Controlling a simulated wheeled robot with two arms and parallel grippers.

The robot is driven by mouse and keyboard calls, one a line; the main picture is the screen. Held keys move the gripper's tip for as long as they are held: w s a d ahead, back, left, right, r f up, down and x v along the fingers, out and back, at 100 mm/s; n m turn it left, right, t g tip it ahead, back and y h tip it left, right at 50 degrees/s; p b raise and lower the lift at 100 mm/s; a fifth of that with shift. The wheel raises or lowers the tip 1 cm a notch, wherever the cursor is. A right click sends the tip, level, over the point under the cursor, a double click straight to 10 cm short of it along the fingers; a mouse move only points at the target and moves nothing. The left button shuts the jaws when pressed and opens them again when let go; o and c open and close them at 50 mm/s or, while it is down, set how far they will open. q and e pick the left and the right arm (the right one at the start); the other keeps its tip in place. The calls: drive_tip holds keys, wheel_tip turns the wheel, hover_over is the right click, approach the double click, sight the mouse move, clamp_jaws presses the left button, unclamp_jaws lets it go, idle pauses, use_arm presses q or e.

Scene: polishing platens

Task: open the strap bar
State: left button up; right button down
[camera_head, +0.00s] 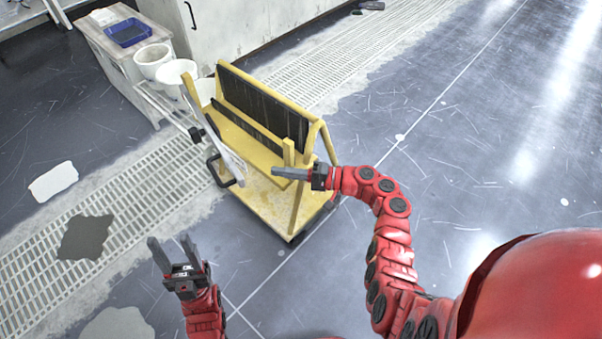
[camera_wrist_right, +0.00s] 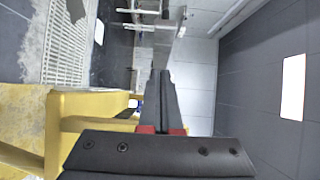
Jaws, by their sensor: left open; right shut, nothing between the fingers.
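A yellow cart (camera_head: 262,200) stands upright on the floor with dark panels (camera_head: 262,105) in its rack. A long pale grey bar (camera_head: 213,137), which looks like the strap bar, slants along the cart's left side. I cannot tell how it is fastened. My right gripper (camera_head: 275,173) is shut and empty at the cart's near right end, by a yellow post, with its fingers pointing left. In the right wrist view its closed fingers (camera_wrist_right: 161,95) point at a metal part, with yellow frame at left. My left gripper (camera_head: 170,243) is open and empty, left of the cart and apart from it.
White buckets (camera_head: 153,62) and a pale cabinet with a blue tray (camera_head: 128,33) stand behind the cart at upper left. Floor grating (camera_head: 120,215) runs past the cart. The floor at right (camera_head: 470,150) is clear.

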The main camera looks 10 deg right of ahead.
drive_tip(key=shift+s+a, duration=0.2)
drive_tip(key=shift+a, duration=0.55)
drive_tip(key=shift+s+a, duration=0.25)
drive_tip(key=shift+a, duration=0.45)
drive_tip(key=shift+s+a, duration=0.2)
drive_tip(key=shift+a, duration=0.55)
drive_tip(key=shift+a, duration=0.1)
